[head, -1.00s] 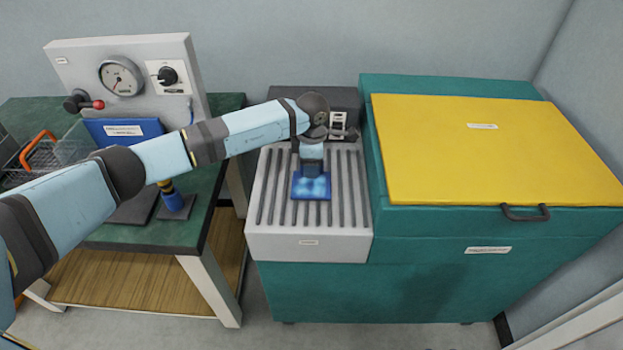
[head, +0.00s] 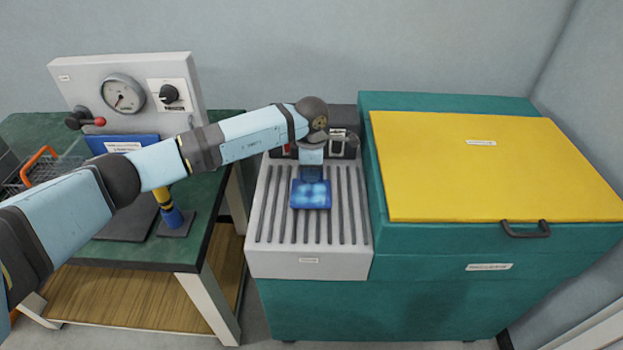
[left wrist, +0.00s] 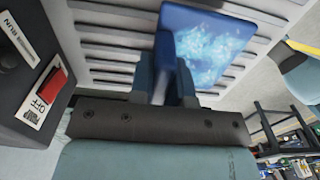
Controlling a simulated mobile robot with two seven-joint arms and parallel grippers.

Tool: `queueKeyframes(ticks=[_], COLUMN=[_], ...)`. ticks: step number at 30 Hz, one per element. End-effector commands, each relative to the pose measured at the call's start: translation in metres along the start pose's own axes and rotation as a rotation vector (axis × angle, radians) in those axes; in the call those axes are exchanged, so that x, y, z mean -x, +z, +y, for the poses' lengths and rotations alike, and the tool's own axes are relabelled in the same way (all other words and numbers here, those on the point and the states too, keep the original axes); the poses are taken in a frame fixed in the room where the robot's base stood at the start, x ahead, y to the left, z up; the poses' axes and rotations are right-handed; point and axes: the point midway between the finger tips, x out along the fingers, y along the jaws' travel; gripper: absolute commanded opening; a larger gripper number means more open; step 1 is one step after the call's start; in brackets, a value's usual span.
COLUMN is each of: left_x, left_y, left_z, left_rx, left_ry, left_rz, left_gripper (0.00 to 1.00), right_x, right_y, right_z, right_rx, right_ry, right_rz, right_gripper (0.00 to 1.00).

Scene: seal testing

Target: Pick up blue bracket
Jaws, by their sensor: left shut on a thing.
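The blue bracket (head: 311,195) shows in the head view as a blue plate with a pale, frosty pattern. It is over the grey slatted top of the machine; I cannot tell whether it touches the slats. My left gripper (head: 311,174) is shut on its rear part, reaching in from the left. In the left wrist view the bracket (left wrist: 208,45) lies beyond the fingers (left wrist: 175,75), which hide part of it. My right gripper is not in view.
The slatted top (head: 270,225) adjoins a teal cabinet with a yellow lid (head: 490,165). A dark switch box with a red OFF switch (left wrist: 50,85) stands behind the slats. A green workbench (head: 130,255) with a gauge panel (head: 125,90) is on the left.

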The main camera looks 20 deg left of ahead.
Motion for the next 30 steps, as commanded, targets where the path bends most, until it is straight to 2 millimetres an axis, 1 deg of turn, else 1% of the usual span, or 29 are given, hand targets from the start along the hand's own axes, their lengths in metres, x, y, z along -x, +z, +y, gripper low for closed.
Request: queueKeyframes(ticks=[1,5,9,12,15,18,21,25,30], left_x=[0.015,0.05,0.09,0.114,0.135,0.15,0.16,0.167,0.169], left_y=[0.001,0.001,0.001,0.001,0.001,0.001,0.001,0.001,0.0], left_z=[0.002,0.001,0.001,0.001,0.001,0.001,0.0,0.0,0.0], left_rx=[-0.002,-0.002,-0.001,-0.001,-0.001,0.0,0.0,0.0,0.0], left_ry=[0.007,0.007,0.007,0.006,0.006,0.004,0.003,0.002,0.002], left_rz=[-0.004,-0.004,-0.004,-0.004,-0.003,-0.003,-0.003,-0.002,-0.002], left_gripper=[0.0,0.0,0.0,0.0,0.0,0.0,0.0,0.0,0.0], right_x=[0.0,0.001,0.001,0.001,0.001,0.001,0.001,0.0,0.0], right_y=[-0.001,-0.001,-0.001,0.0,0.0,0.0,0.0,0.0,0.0], right_z=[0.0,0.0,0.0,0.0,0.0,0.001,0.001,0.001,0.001], right_rx=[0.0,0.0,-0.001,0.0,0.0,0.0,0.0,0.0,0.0], right_ry=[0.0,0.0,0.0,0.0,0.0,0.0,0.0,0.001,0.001], right_rz=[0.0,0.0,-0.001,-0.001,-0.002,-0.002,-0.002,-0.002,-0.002], right_gripper=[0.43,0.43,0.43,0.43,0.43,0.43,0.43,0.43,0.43])
